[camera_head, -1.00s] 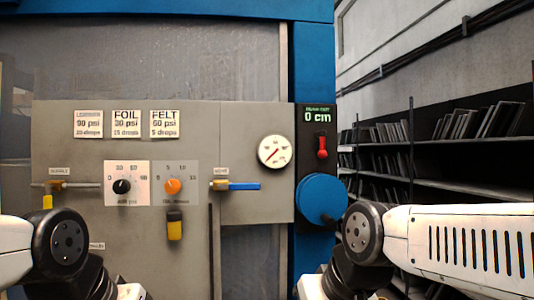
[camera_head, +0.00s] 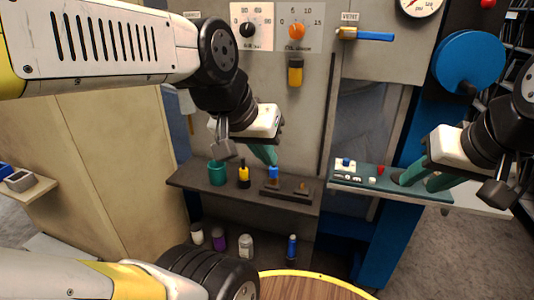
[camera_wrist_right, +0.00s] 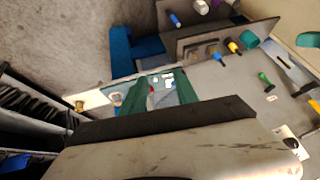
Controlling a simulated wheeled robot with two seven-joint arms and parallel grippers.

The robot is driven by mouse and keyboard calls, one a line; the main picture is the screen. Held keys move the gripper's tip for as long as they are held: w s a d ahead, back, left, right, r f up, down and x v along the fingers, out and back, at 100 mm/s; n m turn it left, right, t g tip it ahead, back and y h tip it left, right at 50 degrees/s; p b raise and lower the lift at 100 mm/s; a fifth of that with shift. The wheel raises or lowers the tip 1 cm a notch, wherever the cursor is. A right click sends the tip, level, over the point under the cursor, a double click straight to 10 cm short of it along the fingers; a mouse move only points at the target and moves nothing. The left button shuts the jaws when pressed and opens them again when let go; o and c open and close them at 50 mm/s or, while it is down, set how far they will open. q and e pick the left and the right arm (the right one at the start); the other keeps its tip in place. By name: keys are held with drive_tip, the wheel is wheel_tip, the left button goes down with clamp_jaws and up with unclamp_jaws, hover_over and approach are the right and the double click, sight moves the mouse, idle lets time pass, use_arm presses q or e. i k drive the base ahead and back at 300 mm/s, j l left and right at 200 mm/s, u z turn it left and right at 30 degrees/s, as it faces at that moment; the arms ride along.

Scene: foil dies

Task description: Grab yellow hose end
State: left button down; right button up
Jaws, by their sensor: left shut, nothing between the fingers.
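My left gripper (camera_head: 266,154) is shut and empty, just above the blue piece on the block and right of the yellow piece. My right gripper (camera_head: 420,180) is over the green tray at the right, fingers apart. In the right wrist view, this gripper (camera_wrist_right: 160,92) is open, and a yellow piece (camera_wrist_right: 233,47) lies beyond it.
The dark shelf (camera_head: 190,180) holds the green cup (camera_head: 217,173) and the brown block with a blue piece (camera_head: 273,173). Several small bottles stand below. The green tray (camera_head: 435,193) holds small parts. A round wooden top (camera_head: 310,287) is at the bottom. The panel has a yellow-bowled filter (camera_head: 295,73).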

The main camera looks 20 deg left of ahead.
sight(244, 171)
drive_tip(key=j+u, duration=0.15)
drive_tip(key=j, duration=0.25)
drive_tip(key=i+j+u, duration=0.1)
drive_tip(key=j, duration=0.35)
drive_tip(key=i+j+u, duration=0.15)
drive_tip(key=j, duration=0.25)
drive_tip(key=i+j+u, duration=0.1)
drive_tip(key=j, duration=0.3)
